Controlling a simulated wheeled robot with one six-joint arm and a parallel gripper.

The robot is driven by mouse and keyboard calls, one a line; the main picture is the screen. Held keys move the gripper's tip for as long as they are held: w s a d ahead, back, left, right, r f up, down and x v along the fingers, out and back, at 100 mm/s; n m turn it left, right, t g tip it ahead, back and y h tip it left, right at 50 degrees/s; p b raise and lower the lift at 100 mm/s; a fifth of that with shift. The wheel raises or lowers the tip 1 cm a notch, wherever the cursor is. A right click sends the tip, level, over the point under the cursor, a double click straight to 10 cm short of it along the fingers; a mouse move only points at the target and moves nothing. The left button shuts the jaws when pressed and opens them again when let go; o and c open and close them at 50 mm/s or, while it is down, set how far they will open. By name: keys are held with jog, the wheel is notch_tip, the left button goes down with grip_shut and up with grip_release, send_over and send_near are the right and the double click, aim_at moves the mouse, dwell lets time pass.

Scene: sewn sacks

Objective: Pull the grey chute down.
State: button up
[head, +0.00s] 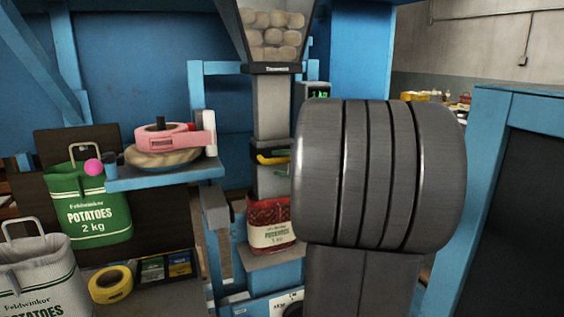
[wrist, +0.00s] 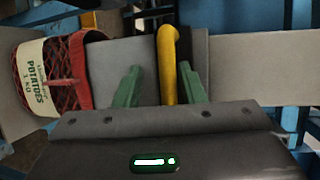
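The grey chute (head: 271,108) hangs upright below the potato hopper. A yellow handle (head: 270,158) is on its front, and the chute's lower end meets the top of a red net potato sack (head: 272,224). In the wrist view the chute (wrist: 110,62) lies sideways, with the sack (wrist: 48,78) at the left. My gripper (wrist: 161,88) is open, its green fingers on either side of the yellow handle (wrist: 168,62). The handle is close to the right finger, with a gap to the left one; contact is unclear. In the head view my arm hides most of the gripper.
A blue shelf (head: 165,178) left of the chute carries a pink tape dispenser (head: 160,139). A green potato sack (head: 88,205), a white sack (head: 40,272) and a yellow tape roll (head: 110,284) are at the lower left. A blue frame (head: 490,130) stands at the right.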

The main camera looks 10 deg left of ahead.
jog(key=shift+d+r, duration=0.1)
jog(key=shift+r, duration=0.05)
jog(key=b+v, duration=0.1)
jog(key=v, duration=1.2)
jog(key=shift+s+d, duration=0.25)
jog(key=x, duration=0.7)
jog(key=p+x, duration=0.1)
jog(key=x, duration=0.6)
jog(key=shift+r, duration=0.25)
jog(key=shift+f, duration=0.1)
